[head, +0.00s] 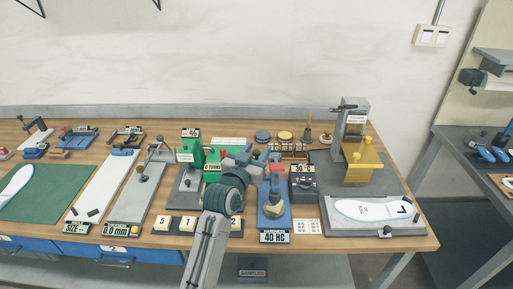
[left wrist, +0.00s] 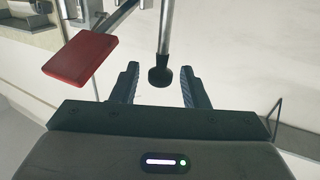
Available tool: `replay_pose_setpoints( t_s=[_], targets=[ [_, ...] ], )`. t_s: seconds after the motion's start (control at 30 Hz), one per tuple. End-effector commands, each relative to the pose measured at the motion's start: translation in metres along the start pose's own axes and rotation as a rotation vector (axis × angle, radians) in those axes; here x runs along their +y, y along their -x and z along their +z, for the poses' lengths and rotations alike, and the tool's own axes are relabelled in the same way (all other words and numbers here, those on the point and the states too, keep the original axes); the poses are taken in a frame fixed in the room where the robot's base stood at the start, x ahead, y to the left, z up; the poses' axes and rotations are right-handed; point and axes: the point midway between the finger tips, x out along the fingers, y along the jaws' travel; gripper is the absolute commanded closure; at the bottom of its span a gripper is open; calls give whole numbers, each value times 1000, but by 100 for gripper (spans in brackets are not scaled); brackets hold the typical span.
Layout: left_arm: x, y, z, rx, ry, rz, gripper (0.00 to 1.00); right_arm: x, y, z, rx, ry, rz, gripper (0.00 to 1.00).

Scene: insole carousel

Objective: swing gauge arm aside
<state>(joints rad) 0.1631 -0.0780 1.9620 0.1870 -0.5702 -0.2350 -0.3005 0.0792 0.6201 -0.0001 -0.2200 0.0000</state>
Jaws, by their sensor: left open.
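A blue gauge stand (head: 272,215) with a "40 HC" label stands at the front of the bench, right of centre. A red part (head: 277,187) shows on its upper portion. My left gripper (head: 262,160) is over this stand and hides part of it. In the left wrist view the open jaws (left wrist: 160,70) have a metal rod with a black knob (left wrist: 160,77) between them. The knob sits in the gap, with space visible on both sides. A red block (left wrist: 82,57) is left of the jaws. I cannot tell which part is the gauge arm. My right gripper is not in view.
Right of the stand is a dark box (head: 304,188).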

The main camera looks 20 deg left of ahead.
Motion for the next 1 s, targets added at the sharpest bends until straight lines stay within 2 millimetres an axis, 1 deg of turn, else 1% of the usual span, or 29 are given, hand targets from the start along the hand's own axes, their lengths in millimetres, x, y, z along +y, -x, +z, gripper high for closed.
replay_pose_setpoints(
  t_s=[0.1, 0.33, 0.53, 0.57, 0.83, 1.0],
  targets=[
    [0, -4, 0, 0, 0, 0, 59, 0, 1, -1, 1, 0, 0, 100],
    [0, -4, 0, 0, 0, 0, 59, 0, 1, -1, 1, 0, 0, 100],
    [0, -4, 0, 0, 0, 0, 98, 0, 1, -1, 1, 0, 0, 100],
    [0, -4, 0, 0, 0, 0, 100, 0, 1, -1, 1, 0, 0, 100],
    [-3, -6, 2, 0, -2, 6, 100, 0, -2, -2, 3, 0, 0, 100],
    [-15, -13, 3, 2, -6, 31, 100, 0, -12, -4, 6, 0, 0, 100]
  ],
)
